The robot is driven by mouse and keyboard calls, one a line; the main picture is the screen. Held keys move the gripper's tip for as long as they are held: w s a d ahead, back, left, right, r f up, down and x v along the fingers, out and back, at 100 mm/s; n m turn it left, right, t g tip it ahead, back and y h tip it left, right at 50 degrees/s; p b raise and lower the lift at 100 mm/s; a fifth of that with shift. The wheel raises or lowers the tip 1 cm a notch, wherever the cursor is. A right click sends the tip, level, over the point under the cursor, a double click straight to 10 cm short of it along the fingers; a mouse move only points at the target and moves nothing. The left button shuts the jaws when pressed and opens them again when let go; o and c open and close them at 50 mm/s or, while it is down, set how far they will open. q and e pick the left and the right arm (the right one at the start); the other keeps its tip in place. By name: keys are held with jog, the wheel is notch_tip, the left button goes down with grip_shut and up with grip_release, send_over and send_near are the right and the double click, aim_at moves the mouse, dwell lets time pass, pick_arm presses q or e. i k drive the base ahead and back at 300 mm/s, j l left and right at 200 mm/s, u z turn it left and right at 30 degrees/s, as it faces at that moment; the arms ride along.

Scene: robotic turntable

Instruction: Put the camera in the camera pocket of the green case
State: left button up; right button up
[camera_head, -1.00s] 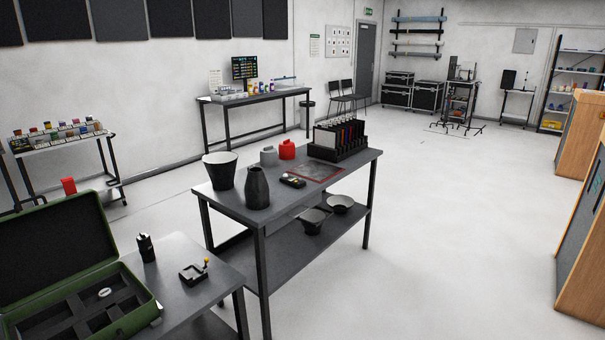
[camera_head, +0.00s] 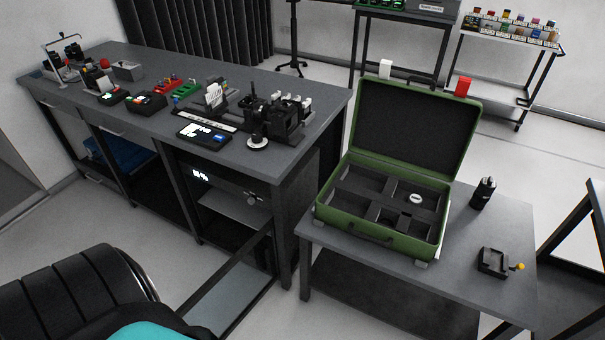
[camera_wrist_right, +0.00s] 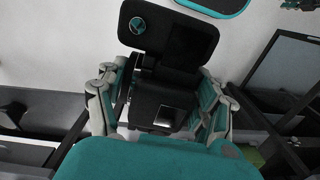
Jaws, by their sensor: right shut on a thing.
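The green case (camera_head: 330,215) stands open on a small grey table in the head view, its lid raised at the back. Its dark insert has several compartments. A small round white-topped thing (camera_head: 415,198) lies in the back right one; the others in view look empty. I cannot tell which is the camera pocket. The right gripper does not show in the head view. My left gripper is in neither view.
On the small table (camera_head: 465,262), a black cylinder (camera_head: 483,193) and a small black fixture with a yellow knob (camera_head: 495,262) stand right of the case. A long workbench (camera_head: 255,165) with devices is close on the left. Floor shows between furniture.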

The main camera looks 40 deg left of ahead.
aim_at(349, 209)
jog(key=i+l+u, duration=0.1)
jog(key=u, duration=0.3)
jog(key=i+l+u, duration=0.2)
jog(key=u, duration=0.2)
jog(key=i+l+u, duration=0.15)
jog(key=u, duration=0.25)
jog(key=i+l+u, duration=0.1)
jog(key=l+u, duration=0.5)
jog(key=u, duration=0.2)
jog(key=i+l+u, duration=0.1)
jog(key=l+u, duration=0.15)
jog(key=i+l+u, duration=0.2)
jog(key=l, duration=0.2)
jog(key=l+u, duration=0.25)
jog(key=k+l, duration=0.05)
